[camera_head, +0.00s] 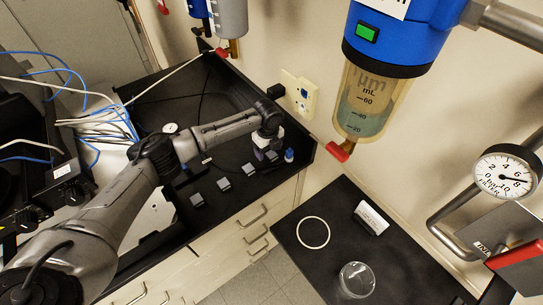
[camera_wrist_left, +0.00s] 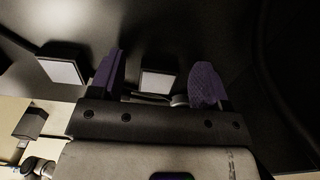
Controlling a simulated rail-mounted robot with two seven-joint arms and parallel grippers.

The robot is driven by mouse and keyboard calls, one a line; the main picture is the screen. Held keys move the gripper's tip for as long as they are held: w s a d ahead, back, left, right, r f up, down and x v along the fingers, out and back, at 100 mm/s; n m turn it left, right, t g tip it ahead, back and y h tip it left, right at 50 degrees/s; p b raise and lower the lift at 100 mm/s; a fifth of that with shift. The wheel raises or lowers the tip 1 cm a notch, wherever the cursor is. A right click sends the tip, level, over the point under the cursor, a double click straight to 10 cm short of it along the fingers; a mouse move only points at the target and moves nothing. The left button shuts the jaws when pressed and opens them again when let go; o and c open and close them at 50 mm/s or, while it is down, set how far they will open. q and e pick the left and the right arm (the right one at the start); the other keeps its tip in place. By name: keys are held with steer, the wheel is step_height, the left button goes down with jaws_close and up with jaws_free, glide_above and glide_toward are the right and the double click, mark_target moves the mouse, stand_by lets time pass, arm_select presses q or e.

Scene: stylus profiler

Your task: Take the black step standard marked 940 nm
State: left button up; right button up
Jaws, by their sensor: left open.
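Several small dark blocks with pale grey faces stand in a slanting row on the black bench; one is the nearest block (camera_head: 197,200), others are a second block (camera_head: 223,184) and a third block (camera_head: 248,169). No 940 nm marking is legible, so I cannot tell which is the named standard. My left gripper (camera_head: 268,154) is over the far right end of the row. In the left wrist view, its purple fingers (camera_wrist_left: 157,84) are spread, with one pale-faced block (camera_wrist_left: 158,82) visible between them and apart from both. Another block (camera_wrist_left: 62,64) lies left of the fingers. My right gripper is not in view.
A small blue-topped item (camera_head: 289,155) stands just right of my left gripper. A lower black table holds a white ring (camera_head: 313,232), a clear round dish (camera_head: 357,280) and a label stand (camera_head: 371,217). A blue filter unit (camera_head: 395,35) hangs on the wall.

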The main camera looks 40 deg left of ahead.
arm_select(q)
steer(key=c, duration=1)
steer(key=shift+r, duration=0.5)
step_height(320, 180, up, 3)
steer(key=shift+r+p, duration=0.1)
steer(key=shift+p, duration=0.2)
steer(key=d+r, duration=0.6)
steer(key=d, duration=0.5)
steer(key=shift+s+d+r+p, duration=0.25)
steer(key=shift+d+r+p, duration=0.1)
steer(key=shift+p, duration=0.1)
